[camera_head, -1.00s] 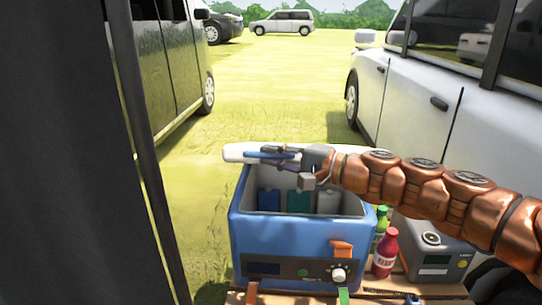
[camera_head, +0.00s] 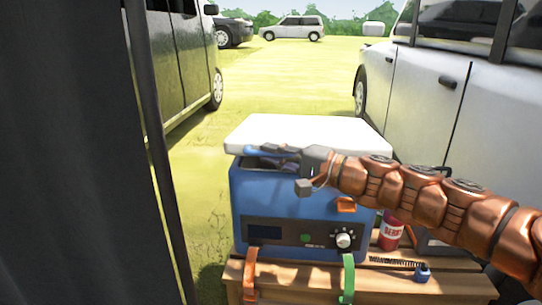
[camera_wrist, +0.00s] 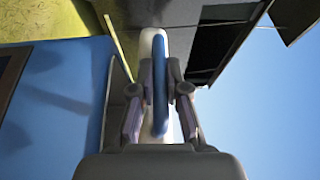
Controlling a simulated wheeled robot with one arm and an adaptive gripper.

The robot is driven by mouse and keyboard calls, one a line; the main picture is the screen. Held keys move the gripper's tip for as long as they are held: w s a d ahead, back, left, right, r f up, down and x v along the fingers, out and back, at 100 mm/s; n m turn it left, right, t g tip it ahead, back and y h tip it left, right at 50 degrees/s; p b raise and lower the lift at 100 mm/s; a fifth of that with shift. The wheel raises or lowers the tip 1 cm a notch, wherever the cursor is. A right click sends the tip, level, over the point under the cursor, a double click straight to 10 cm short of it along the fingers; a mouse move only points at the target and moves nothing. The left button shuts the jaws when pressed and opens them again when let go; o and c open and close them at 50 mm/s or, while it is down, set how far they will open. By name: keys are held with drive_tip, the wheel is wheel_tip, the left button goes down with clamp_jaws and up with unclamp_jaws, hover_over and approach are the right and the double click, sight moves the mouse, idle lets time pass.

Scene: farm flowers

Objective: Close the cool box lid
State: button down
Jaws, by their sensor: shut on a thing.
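The blue cool box (camera_head: 278,215) stands on a wooden slatted surface, with a display, a green button and a knob on its front. Its white lid (camera_head: 310,131) is tilted low over the opening, with a dark gap at the front edge. My gripper (camera_head: 276,158) is at the lid's front edge, shut on a blue bar there. In the wrist view the blue bar (camera_wrist: 160,85) lies between my two fingers, with the pale lid edge behind it. The inside of the box is almost wholly hidden.
An orange strap (camera_head: 249,275) and a green strap (camera_head: 348,278) hang at the front of the wooden surface (camera_head: 300,273). A red bottle (camera_head: 391,234) and a grey device partly behind my arm stand to the right. Cars flank the grass on both sides.

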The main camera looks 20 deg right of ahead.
drive_tip(key=shift+a+f, duration=0.1)
idle(0.4)
drive_tip(key=c, duration=1.4)
unclamp_jaws()
drive_tip(key=shift+s, duration=0.1)
drive_tip(key=shift+c, duration=0.2)
drive_tip(key=v, duration=0.7)
drive_tip(key=shift+s+d, duration=0.2)
drive_tip(key=shift+a, duration=0.1)
